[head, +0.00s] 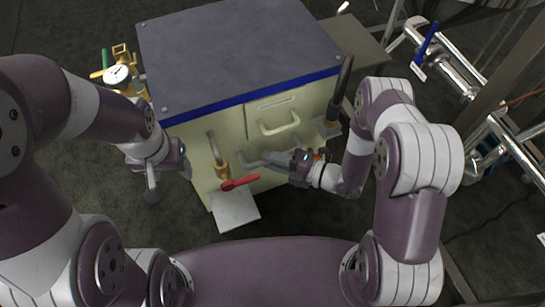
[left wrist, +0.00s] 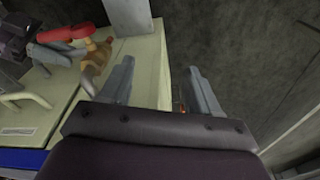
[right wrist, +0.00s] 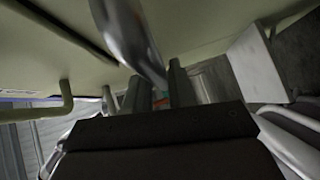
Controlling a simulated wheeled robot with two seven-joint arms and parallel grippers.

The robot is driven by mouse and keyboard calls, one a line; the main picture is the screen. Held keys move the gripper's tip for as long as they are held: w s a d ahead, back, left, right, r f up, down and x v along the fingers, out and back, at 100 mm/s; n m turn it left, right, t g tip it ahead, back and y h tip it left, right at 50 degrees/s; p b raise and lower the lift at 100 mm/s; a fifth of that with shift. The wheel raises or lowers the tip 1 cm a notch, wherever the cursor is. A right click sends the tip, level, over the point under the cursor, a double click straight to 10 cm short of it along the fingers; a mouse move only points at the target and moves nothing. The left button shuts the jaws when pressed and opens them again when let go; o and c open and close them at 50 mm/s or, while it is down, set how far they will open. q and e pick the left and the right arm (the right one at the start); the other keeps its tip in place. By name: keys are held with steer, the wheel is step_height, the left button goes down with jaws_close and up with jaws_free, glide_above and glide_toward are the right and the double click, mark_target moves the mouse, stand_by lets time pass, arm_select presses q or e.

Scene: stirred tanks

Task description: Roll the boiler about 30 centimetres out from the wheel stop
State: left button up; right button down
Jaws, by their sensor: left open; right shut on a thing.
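The boiler (head: 235,50) is a cream box with a dark grey top and blue edging. Its cream wall also shows in the left wrist view (left wrist: 150,65) and right wrist view (right wrist: 220,15). My right gripper (head: 262,160) is at its front, shut on a bent silver pipe (right wrist: 132,35) there; the exact contact is partly hidden by the fingers. My left gripper (head: 168,180) is open beside the boiler's front left corner, its fingers (left wrist: 162,85) on either side of the wall's edge, with no grip on it. I cannot make out wheels or a wheel stop.
A red lever (head: 240,183) and brass valve (head: 221,171) stick out in front, above a white plate (head: 235,210). A gauge (head: 117,76) with brass fittings stands at the left. Metal pipework (head: 450,70) fills the right. Dark floor (head: 60,190) is open at left.

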steer(key=shift+s+f, duration=0.25)
steer(key=c, duration=1.2)
jaws_free()
steer(key=shift+o, duration=0.7)
steer(key=shift+w+r, duration=0.1)
steer(key=p+v, duration=0.4)
steer(key=v, duration=0.8)
steer(key=shift+d, duration=0.25)
